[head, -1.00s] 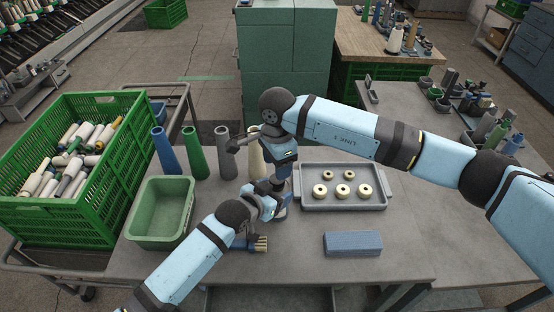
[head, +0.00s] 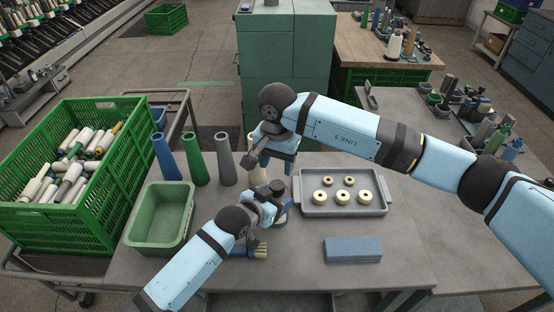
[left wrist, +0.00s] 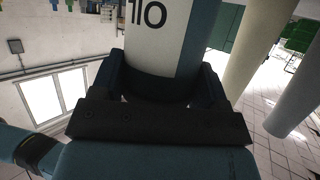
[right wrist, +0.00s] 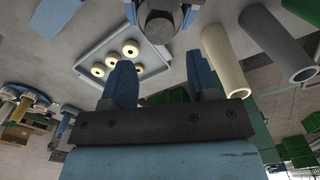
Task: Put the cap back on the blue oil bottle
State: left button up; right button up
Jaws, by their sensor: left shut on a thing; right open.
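The blue oil bottle (head: 282,216) stands upright at the middle of the table, partly hidden by my left arm. Its blue and white label (left wrist: 158,35) fills the top of the left wrist view. My left gripper (head: 268,209) is shut on the bottle's body from the front left. A dark round cap (head: 278,186) sits on the bottle's top; it also shows in the right wrist view (right wrist: 160,25). I cannot tell how tightly it sits. My right gripper (head: 277,167) is open and empty above the cap, apart from it, fingers pointing down.
A grey tray (head: 382,209) with several cream rings lies right of the bottle. A blue block (head: 352,249) and a brush (head: 258,251) lie in front. Several cones (head: 195,158) stand behind left, near a green bin (head: 158,243).

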aim_at(277, 185)
notch_tip(277, 185, down, 8)
jog(key=shift+r, duration=0.25)
jog(key=shift+c, duration=0.5)
jog(key=c, duration=0.7)
jog(key=m, duration=0.6)
jog(key=shift+m, duration=0.3)
jog(key=o, duration=1)
